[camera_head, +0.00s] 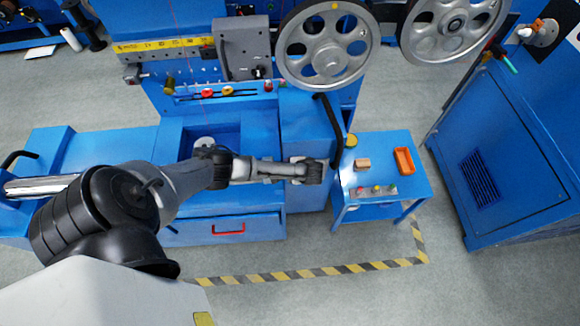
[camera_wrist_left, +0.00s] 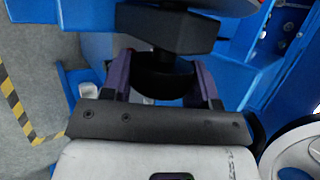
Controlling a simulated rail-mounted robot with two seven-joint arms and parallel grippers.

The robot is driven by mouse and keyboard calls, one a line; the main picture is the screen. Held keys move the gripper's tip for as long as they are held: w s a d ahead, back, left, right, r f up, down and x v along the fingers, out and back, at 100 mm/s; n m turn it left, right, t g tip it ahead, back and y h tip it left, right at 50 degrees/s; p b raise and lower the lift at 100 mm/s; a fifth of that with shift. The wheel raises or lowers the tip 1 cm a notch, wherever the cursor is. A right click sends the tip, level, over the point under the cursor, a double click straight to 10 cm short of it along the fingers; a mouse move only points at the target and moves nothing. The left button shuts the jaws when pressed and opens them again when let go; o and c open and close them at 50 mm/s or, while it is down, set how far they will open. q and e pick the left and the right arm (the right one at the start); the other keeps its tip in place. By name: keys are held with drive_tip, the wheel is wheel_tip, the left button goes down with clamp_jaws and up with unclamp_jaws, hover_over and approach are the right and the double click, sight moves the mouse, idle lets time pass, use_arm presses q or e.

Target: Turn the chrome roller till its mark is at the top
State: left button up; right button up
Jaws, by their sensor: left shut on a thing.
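A shiny chrome cylinder (camera_head: 38,186) lies level at the far left of the head view, partly behind my left arm. It looks like the chrome roller, and I see no mark on it. My left gripper (camera_head: 312,172) is far to its right, in front of the blue machine. In the left wrist view the purple-sided fingers (camera_wrist_left: 165,82) are shut on a dark round knob (camera_wrist_left: 163,64) below a dark block (camera_wrist_left: 166,27). The knob is hidden in the head view, so I cannot tell what it belongs to. My right gripper is not in view.
A blue machine (camera_head: 200,228) with a red-handled drawer fills the middle. Two spoked wheels (camera_head: 327,62) stand above it; the nearer has a yellow rim mark. A small blue table (camera_head: 408,190) with an orange tray (camera_head: 404,160) stands right. Striped tape (camera_head: 320,272) edges clear floor.

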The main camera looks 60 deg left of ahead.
use_arm(q)
drive_tip(key=o, duration=0.9)
drive_tip(key=p+v, duration=0.2)
drive_tip(key=v, duration=1.2)
drive_tip(key=shift+a, duration=0.1)
idle(0.5)
